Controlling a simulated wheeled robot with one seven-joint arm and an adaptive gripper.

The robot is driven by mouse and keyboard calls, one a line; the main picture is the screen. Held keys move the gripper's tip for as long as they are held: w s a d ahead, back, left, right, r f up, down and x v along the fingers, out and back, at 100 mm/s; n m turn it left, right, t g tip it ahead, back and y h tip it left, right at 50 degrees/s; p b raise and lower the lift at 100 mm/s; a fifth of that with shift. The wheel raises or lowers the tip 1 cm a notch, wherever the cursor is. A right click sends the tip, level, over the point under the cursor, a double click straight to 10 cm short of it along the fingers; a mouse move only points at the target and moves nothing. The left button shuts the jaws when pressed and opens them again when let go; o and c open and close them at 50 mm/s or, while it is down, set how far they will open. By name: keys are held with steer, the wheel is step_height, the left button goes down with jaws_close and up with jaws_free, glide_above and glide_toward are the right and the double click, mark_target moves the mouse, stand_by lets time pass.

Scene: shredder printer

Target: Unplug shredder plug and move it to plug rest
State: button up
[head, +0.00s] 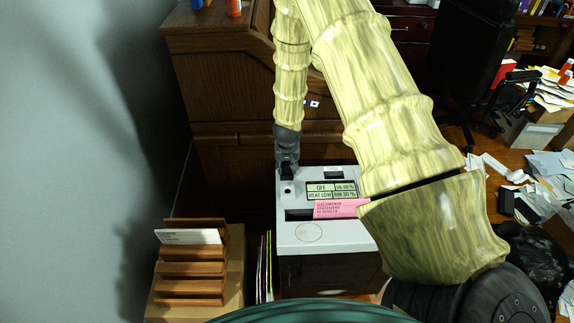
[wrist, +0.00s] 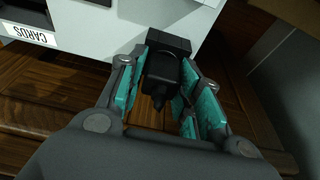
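The shredder plug (wrist: 163,72) is a black plug set against a black block (wrist: 168,44) on the side of a light grey cabinet in the wrist view. My gripper (wrist: 164,66) has its two teal-padded fingers on either side of the plug, very close to it. Whether the pads press on it cannot be made out. In the head view my gripper (head: 287,165) points down at the back left of the shredder (head: 340,234), and the plug is hidden there. I cannot identify the plug rest.
A pink paper (head: 338,208) lies in the shredder's slot. A wooden rack (head: 193,275) stands to the left on a cardboard box. A wooden desk (head: 228,130) is behind. Papers and a black bag (head: 535,258) clutter the floor at right.

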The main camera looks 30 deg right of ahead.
mark_target(287, 163)
jaws_close()
steer(key=shift+r+p, duration=0.55)
steer(key=shift+r, duration=0.1)
stand_by(0.4)
steer(key=shift+o, duration=0.2)
jaws_free()
jaws_close()
steer(key=shift+r, duration=0.1)
steer(key=shift+r+p, duration=1.6)
steer(key=shift+r, duration=0.4)
